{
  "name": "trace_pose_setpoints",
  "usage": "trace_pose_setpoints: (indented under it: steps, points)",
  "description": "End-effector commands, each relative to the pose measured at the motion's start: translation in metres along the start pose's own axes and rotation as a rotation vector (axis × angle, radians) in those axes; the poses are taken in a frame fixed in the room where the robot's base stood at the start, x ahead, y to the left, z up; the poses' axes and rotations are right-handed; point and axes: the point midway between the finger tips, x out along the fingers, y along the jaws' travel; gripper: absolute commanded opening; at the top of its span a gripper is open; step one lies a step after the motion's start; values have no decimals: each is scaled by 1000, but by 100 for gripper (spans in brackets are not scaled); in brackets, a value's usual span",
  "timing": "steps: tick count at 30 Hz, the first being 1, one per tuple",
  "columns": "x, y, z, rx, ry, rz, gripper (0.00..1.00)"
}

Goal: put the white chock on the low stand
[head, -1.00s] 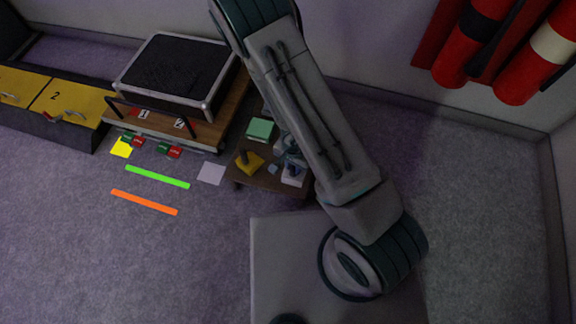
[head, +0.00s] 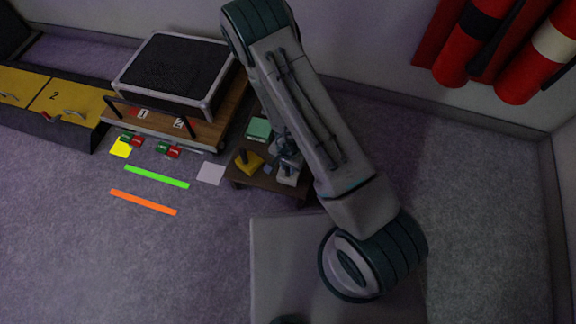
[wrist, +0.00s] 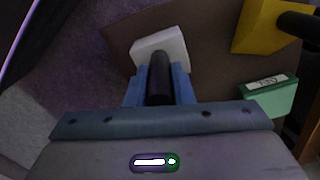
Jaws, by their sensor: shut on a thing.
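The white chock (wrist: 160,46) has a dark upright handle (wrist: 159,78), and my gripper (wrist: 160,85) is shut on that handle between its blue fingers. In the head view the white chock (head: 287,177) shows below my gripper (head: 288,158), at the right part of a low brown stand (head: 240,179). The brown top of this stand (wrist: 205,60) lies behind and around the chock in the wrist view. I cannot tell whether the chock touches the top or hangs just over it. My arm hides part of the stand.
A yellow chock (head: 249,163) with a dark handle and a green box (head: 259,129) stand on the same brown top. A wooden bench (head: 190,132) with a black-topped case (head: 178,72) stands to the left. Floor with coloured strips (head: 157,177) lies in front.

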Motion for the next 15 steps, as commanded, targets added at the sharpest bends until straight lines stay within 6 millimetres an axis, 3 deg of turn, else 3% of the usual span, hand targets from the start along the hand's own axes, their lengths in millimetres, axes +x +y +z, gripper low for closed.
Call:
trace_pose_setpoints:
  steps: [1,3,15]
  points:
    - [1,0,0,0,0,0,26]
    - [1,0,0,0,0,0,43]
    - [-6,0,0,0,0,-1,43]
